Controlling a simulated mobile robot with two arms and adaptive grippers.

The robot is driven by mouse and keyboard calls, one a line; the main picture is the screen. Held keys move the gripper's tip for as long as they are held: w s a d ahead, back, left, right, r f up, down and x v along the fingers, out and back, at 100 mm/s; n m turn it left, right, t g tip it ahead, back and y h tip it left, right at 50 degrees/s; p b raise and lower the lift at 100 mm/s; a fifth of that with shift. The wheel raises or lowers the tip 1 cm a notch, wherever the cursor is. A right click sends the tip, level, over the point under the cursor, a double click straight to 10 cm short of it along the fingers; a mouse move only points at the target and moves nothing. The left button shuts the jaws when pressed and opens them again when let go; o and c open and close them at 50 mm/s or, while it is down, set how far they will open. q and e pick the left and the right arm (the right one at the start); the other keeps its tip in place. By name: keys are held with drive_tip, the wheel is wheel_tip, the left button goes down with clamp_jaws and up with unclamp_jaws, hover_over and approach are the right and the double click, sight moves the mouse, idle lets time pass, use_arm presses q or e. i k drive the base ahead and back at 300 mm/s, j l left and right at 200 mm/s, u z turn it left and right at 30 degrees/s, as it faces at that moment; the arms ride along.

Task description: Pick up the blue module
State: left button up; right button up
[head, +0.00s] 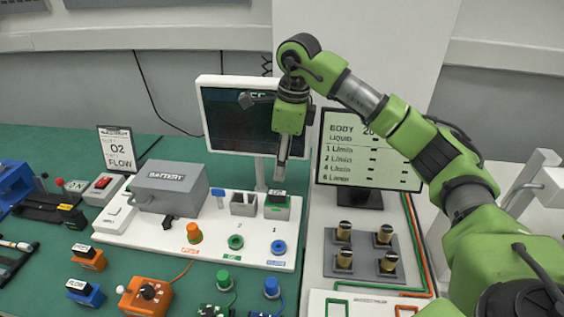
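A small blue module (85,294) with a white-and-black "FLOW" label on top sits on the green surface at the lower left. A similar orange module (87,258) with the same kind of label stands just behind it. My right gripper (282,172) points down in front of the monitor, above the right end of the white panel, far to the right of the blue module. Its fingers show as one narrow shape, so their opening is unclear. A small block with a green band (277,206) stands in the panel below the fingertips. My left gripper is out of view.
The white panel (130,237) carries a grey battery box (170,187) and coloured knobs. An orange box (146,297) with a black dial is right of the blue module. A monitor (222,120) stands behind. Gold-topped cylinders (384,234) stand at the right.

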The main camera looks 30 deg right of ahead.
sight(83, 294)
drive_tip(key=k+j, duration=1.2)
drive_tip(key=j, duration=0.15)
